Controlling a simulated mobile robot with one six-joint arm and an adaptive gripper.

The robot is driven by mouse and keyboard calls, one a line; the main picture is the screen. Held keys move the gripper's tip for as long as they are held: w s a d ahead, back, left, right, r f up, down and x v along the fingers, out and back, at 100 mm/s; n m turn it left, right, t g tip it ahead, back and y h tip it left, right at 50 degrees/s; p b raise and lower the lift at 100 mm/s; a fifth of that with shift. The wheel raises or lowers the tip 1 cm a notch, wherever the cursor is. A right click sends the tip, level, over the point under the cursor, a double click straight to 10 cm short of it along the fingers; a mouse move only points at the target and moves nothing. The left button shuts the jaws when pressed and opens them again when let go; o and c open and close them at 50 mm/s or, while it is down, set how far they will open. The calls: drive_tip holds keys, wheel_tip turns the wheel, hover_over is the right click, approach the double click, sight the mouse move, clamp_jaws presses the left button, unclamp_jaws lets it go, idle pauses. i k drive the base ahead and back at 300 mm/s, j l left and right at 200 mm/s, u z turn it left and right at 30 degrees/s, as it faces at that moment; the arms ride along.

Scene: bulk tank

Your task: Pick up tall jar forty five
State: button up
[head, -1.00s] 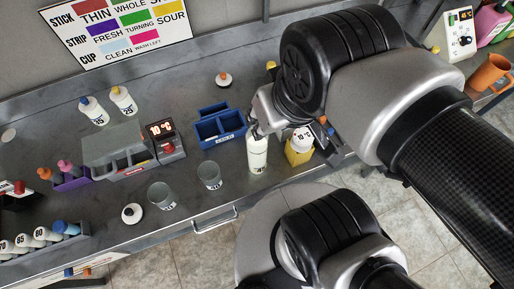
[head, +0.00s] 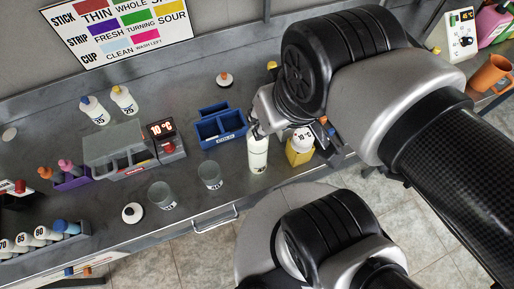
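A tall white jar (head: 258,155) stands upright near the front edge of the steel bench, right of the blue bin. Its label is at its lower end, and I cannot read the number. My gripper (head: 257,131) is at the top of this jar, with its fingers against or around the upper end. The jar's top is hidden by the fingers, and whether they are shut on it does not show clearly. Two other white jars, one with a blue cap (head: 94,110) and one with a yellow cap (head: 124,104), stand at the back left.
A yellow container (head: 299,150) stands close to the right of the jar. A blue bin (head: 220,128) is to its left. Two clear beakers (head: 210,175) (head: 162,195) stand near the front edge. A grey unit with a red display (head: 161,130) is farther left.

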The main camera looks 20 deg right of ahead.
sight(257, 152)
drive_tip(key=k+l+u, duration=0.15)
drive_tip(key=l+u, duration=0.25)
drive_tip(key=k+l+u, duration=0.35)
drive_tip(key=l, duration=0.15)
drive_tip(key=k+l+u, duration=0.2)
drive_tip(key=l+u, duration=0.2)
